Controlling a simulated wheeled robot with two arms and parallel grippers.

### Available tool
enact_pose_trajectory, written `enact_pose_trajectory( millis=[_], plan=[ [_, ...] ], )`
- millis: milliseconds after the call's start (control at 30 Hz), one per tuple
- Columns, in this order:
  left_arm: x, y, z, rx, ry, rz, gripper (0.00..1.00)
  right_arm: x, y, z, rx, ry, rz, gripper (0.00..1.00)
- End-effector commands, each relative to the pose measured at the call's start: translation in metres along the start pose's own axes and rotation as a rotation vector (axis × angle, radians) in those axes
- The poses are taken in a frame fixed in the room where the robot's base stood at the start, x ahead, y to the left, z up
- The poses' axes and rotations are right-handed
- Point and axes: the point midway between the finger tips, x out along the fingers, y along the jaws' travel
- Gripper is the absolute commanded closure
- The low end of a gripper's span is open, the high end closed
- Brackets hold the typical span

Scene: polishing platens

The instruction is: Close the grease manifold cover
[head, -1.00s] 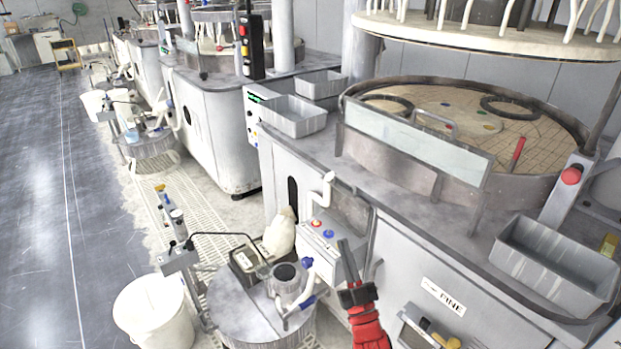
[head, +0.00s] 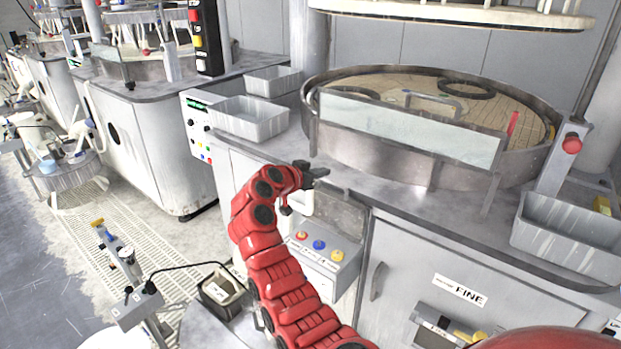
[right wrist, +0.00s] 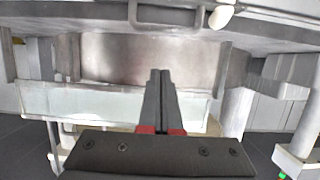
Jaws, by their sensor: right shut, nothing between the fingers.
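The grease manifold is a grey box with red, blue and yellow knobs (head: 318,262) on the front of the machine cabinet. Its cover seems to be the worn metal panel (head: 345,216), which stands raised behind the knobs, just under the counter edge. My right gripper (head: 318,172) is shut and empty above and left of this panel, at the counter edge. The arm hides part of the box's left side. In the right wrist view the shut fingers (right wrist: 160,75) show in front of the platen's metal wall. My left gripper is not in view.
Above the counter are the round platen tub with its glass shield (head: 410,128), a grey bin (head: 249,122) on the left and another grey bin (head: 570,240) on the right. A white pipe (head: 300,203) sticks out just below my right gripper. A cabinet handle (head: 376,281) is at right.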

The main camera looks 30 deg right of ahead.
Motion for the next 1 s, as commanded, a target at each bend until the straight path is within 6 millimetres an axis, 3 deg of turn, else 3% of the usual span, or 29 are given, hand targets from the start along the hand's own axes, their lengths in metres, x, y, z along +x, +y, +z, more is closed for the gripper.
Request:
enact_pose_trajectory(
  millis=[400,600,733,1000],
  plan=[
    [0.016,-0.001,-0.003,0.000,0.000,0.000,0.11,0.068,0.000,-0.002,-0.006,0.000,0.000,1.00],
    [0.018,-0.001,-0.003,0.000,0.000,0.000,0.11,0.087,-0.001,-0.001,-0.007,0.003,-0.002,1.00],
    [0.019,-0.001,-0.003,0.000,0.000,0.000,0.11,0.097,0.000,0.000,-0.006,-0.001,-0.002,1.00],
    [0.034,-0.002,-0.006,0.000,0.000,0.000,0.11,0.077,-0.001,0.023,-0.006,0.000,-0.006,1.00]
  ],
)
